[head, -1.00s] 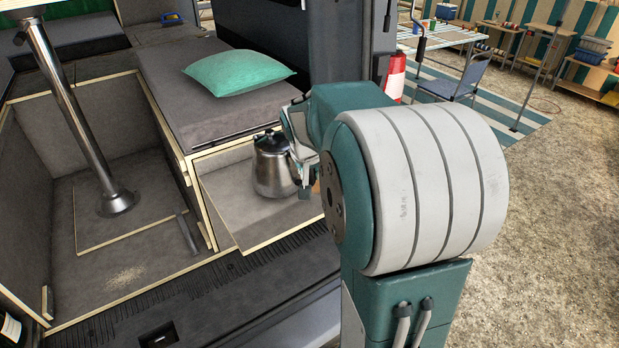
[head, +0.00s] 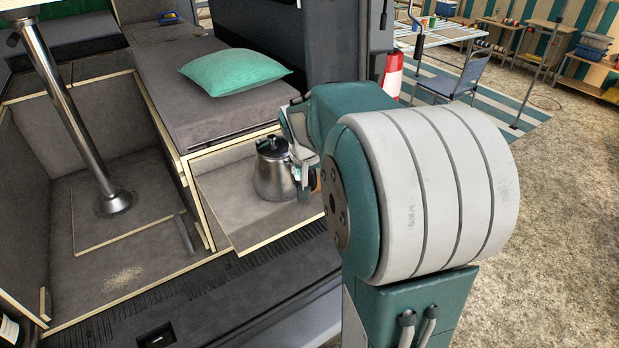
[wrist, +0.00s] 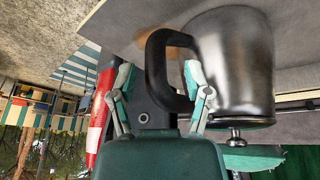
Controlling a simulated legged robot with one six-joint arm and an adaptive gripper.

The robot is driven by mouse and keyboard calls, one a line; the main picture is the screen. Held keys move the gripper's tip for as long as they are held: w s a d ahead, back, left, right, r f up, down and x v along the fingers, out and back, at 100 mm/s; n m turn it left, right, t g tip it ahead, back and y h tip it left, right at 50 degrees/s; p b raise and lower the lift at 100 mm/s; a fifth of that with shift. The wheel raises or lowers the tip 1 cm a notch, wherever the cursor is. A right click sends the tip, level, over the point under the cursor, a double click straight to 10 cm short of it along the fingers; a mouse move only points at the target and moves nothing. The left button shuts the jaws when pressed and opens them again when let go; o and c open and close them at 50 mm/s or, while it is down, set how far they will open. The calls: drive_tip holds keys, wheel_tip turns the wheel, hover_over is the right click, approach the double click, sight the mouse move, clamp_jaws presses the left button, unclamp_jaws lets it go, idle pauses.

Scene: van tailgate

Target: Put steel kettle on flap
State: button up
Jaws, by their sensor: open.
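The steel kettle (head: 273,178) stands upright in the wood-edged grey recess below the bench cushion, its dark lid on top. In the wrist view the kettle (wrist: 235,65) appears upside down, with its black handle (wrist: 157,75) towards me. My gripper (head: 303,160) is beside the kettle's right side. In the wrist view my gripper (wrist: 160,88) is open, one finger on each side of the handle, the right one between handle and body. Whether the fingers touch the handle I cannot tell. I cannot tell for sure which panel is the flap.
The grey bench cushion (head: 190,105) with a green pillow (head: 235,71) lies above the recess. A metal table post (head: 75,115) stands at left. A red and white cylinder (head: 392,75) is behind my arm. Gravel ground (head: 565,190) is open at right.

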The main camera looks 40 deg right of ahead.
drive_tip(key=v, duration=1)
drive_tip(key=s+a+f+n+t+y, duration=0.2)
drive_tip(key=s+a+n, duration=0.5)
drive_tip(key=s+a, duration=0.9)
drive_tip(key=a+f+y, duration=0.1)
drive_tip(key=a+f, duration=0.1)
drive_tip(key=a, duration=0.1)
drive_tip(key=shift+n+t, duration=0.3)
drive_tip(key=shift+r, duration=0.1)
drive_tip(key=shift+c, duration=0.4)
